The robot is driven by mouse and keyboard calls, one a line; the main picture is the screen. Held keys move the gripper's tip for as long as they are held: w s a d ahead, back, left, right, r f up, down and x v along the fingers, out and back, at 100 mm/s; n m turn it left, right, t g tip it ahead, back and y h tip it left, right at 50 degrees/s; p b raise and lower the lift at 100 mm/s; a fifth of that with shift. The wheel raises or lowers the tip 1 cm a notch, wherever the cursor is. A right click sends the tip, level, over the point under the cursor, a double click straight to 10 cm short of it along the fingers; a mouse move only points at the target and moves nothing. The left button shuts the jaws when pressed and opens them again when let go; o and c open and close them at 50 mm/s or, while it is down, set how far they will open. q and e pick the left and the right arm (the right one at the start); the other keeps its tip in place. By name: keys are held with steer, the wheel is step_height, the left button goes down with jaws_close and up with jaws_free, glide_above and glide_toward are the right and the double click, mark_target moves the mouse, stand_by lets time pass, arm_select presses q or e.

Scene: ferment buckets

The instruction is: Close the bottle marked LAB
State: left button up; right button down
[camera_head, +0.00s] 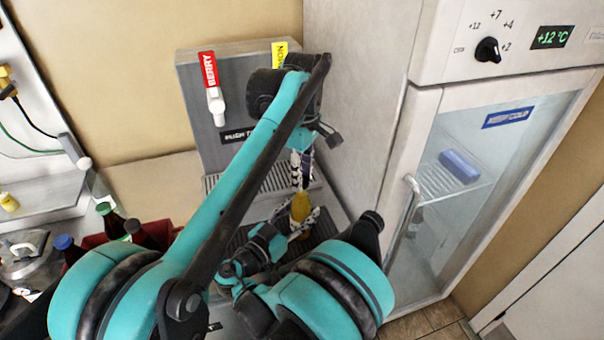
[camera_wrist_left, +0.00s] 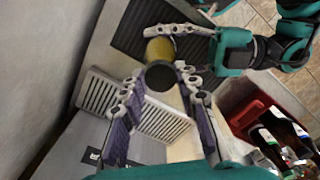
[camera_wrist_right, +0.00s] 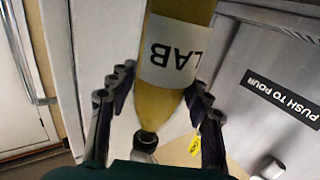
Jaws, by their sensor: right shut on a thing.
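The yellow bottle (camera_head: 300,207) stands roughly upright in the head view, in front of the tap dispenser. Its LAB label (camera_wrist_right: 172,50) shows upside down in the right wrist view. My right gripper (camera_wrist_right: 152,95) is shut on the bottle, with fingers on both sides. My left gripper (camera_head: 302,165) is just above the bottle, pointing down. In the left wrist view its fingers (camera_wrist_left: 160,82) are spread on either side of a dark round piece (camera_wrist_left: 160,76) at the bottle's top. I cannot tell whether that piece is a seated cap or the mouth.
The grey dispenser (camera_head: 235,150) with a red BERRY tap (camera_head: 209,75) stands behind. A glass-door fridge (camera_head: 455,180) is at the right. A red crate with dark bottles (camera_head: 140,235) is at the left. A black ribbed mat (camera_wrist_left: 150,22) lies below the bottle.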

arm_select(q)
jaws_close()
steer(key=m, duration=1.9)
steer(key=shift+f, duration=0.1)
steer(key=m, duration=0.5)
steer(key=shift+a+m, duration=0.1)
steer(key=shift+m, duration=0.3)
steer(key=o, duration=1.1)
jaws_free()
steer(key=shift+o, duration=0.2)
step_height(320, 180, up, 12)
